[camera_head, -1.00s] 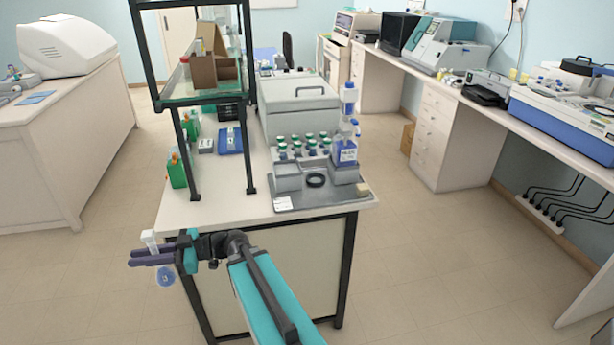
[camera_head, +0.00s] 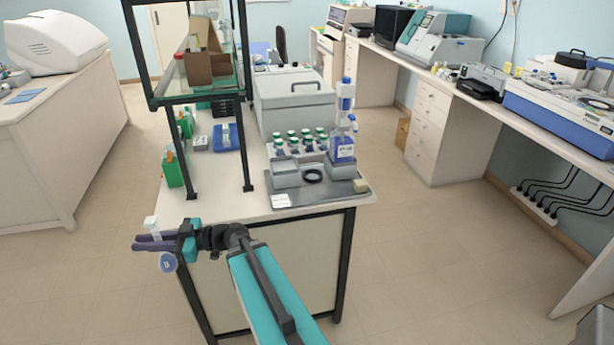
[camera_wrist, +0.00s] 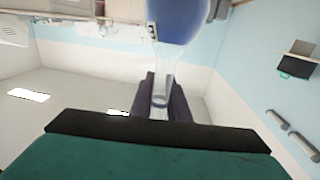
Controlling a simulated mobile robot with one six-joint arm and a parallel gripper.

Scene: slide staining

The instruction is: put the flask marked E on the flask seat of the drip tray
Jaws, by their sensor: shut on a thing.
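My gripper (camera_head: 157,242) is shut on the neck of a small flask (camera_head: 167,262) and holds it in the air left of the bench's front edge. The flask has a white top above the jaws and a round blue body below; its letter is too small to read. In the wrist view the clear neck runs between my fingers (camera_wrist: 160,100) and the blue body (camera_wrist: 180,18) is at the top edge. The grey drip tray (camera_head: 283,202) lies on the bench, right of and beyond my gripper. A black ring (camera_head: 312,175), apparently the flask seat, is empty on it.
A blue dispenser bottle (camera_head: 343,150) stands at the tray's back right. A grey block (camera_head: 285,175) is left of the ring, with several green-capped bottles (camera_head: 305,141) behind. A black-framed shelf (camera_head: 188,155) stands on the bench's left. A small beige block (camera_head: 361,186) sits at the tray's right corner.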

